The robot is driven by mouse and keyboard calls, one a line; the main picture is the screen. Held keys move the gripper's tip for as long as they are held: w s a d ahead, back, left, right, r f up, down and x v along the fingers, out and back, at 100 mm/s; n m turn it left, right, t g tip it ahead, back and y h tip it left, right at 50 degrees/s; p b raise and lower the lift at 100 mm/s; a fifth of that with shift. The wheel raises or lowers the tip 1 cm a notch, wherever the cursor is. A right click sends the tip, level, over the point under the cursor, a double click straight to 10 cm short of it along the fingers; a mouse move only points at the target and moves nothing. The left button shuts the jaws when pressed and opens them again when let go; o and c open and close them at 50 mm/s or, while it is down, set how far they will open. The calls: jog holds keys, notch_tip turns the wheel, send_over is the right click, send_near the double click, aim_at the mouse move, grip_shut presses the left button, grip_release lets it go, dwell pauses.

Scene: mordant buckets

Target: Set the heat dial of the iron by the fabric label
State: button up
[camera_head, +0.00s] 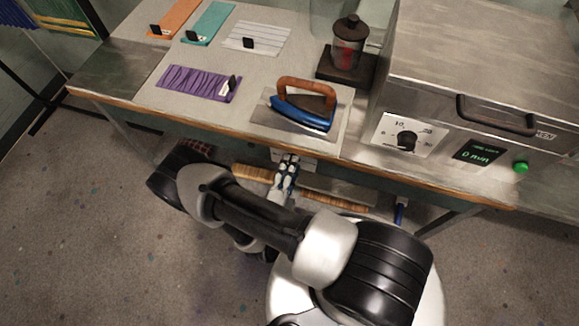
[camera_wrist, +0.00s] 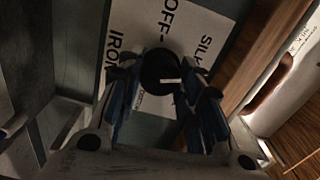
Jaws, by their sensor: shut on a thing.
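The blue iron (camera_head: 302,112) with a brown handle rests on a grey plate on the bench. In the wrist view the black round dial (camera_wrist: 158,70), with a white pointer mark, sits on a white plate (camera_wrist: 130,25) lettered OFF, SILK and IRON; part of the lettering is hidden. My gripper (camera_wrist: 162,88) is shut on this dial, a finger on each side. In the head view my gripper (camera_head: 288,163) is below the bench's front edge and hides the dial. The purple pleated fabric (camera_head: 190,84) lies left of the iron, its small white label (camera_head: 225,88) too small to read.
Orange (camera_head: 174,18), teal (camera_head: 209,22) and white striped (camera_head: 256,37) fabrics with black tags lie behind. A grey oven-like box (camera_head: 480,70) with its own dial (camera_head: 407,140) stands right. A lidded jar (camera_head: 348,45) stands behind the iron. The wooden bench edge (camera_head: 180,118) is above my gripper.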

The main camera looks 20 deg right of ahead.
jog(key=m+p, duration=0.3)
jog(key=m, duration=2.1)
jog(key=shift+m, duration=0.4)
jog(key=o, duration=1.1)
